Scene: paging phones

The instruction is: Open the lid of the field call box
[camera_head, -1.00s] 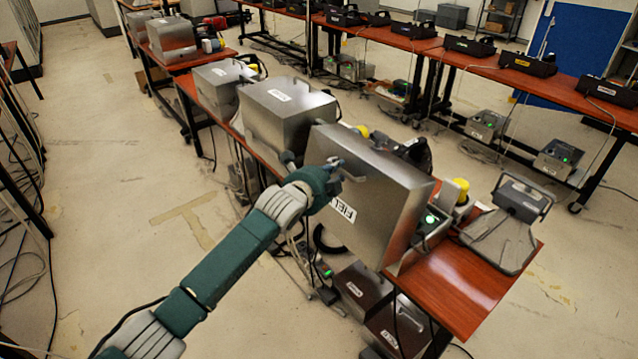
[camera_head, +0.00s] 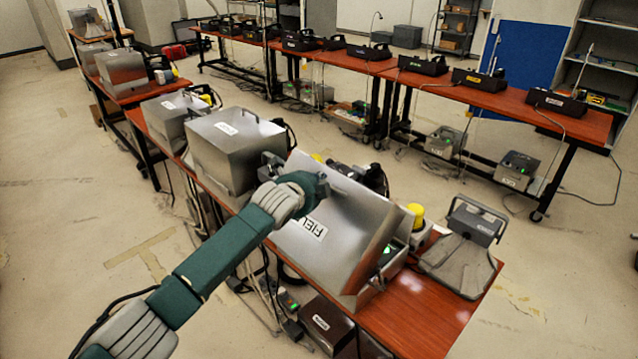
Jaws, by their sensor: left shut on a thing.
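The field call box lid (camera_head: 340,238) is a large metal cover with a white label reading "FIEL", the rest hidden. It stands partly open and tilted over its box (camera_head: 370,291) on the red-brown table. A green light shows in the gap at its right side. My left gripper (camera_head: 322,184) is at the lid's upper edge, shut on the lid. My left wrist hides part of the lid's upper left, and the fingertips are small and hard to make out. My right gripper is not in view.
A closed metal box (camera_head: 236,155) stands close on the left. A grey desk unit (camera_head: 461,238) with a handle and a yellow-capped item (camera_head: 415,215) are to the right. The table's (camera_head: 420,308) front right corner is clear. Dark boxes and cables lie below.

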